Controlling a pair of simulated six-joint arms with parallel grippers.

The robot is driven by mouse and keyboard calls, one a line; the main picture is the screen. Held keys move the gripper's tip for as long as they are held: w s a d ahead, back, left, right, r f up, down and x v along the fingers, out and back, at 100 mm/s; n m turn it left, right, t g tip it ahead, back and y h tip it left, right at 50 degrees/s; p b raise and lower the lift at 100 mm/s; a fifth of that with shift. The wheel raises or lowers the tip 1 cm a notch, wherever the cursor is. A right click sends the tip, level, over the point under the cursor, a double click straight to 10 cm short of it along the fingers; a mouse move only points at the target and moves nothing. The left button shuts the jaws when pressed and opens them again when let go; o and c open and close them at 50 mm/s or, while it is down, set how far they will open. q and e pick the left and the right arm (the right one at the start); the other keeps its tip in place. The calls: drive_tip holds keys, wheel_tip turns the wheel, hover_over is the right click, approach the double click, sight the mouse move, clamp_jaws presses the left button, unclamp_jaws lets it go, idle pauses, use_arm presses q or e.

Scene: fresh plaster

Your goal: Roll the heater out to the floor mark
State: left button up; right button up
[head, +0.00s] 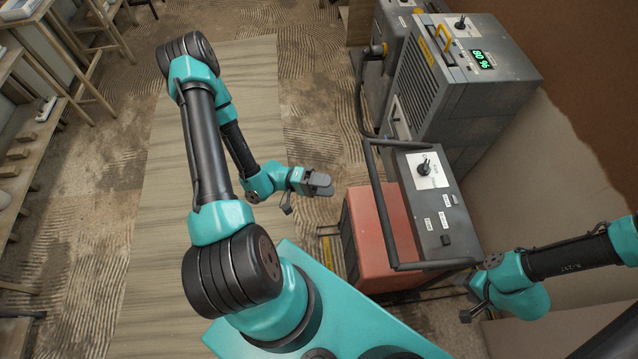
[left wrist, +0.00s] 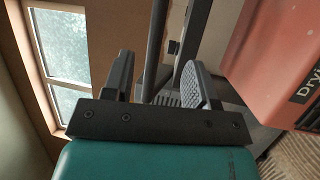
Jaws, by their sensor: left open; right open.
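The heater (head: 378,230) is a red-orange box with a grey control panel (head: 455,225) and a dark tube handle (head: 379,205) along its left side. In the left wrist view its red side (left wrist: 285,65) shows part of a word, "Dryi". My left gripper (head: 328,184) is open and empty, left of the handle and apart from it. Between its fingers (left wrist: 157,88) a dark bar shows in the background. My right gripper (head: 470,283) is open by the panel's lower right corner; its fingers are mostly hidden. Yellow lines (head: 328,231) on the floor left of the heater may be the floor mark.
A grey machine (head: 465,95) with a green "80 %" display stands behind the heater, close to the wall. A pale board strip (head: 150,230) lies on the floor at left. Wooden racks (head: 40,150) line the left edge. Patterned floor left of the heater is clear.

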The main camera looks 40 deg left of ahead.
use_arm(q)
drive_tip(key=shift+v, duration=1)
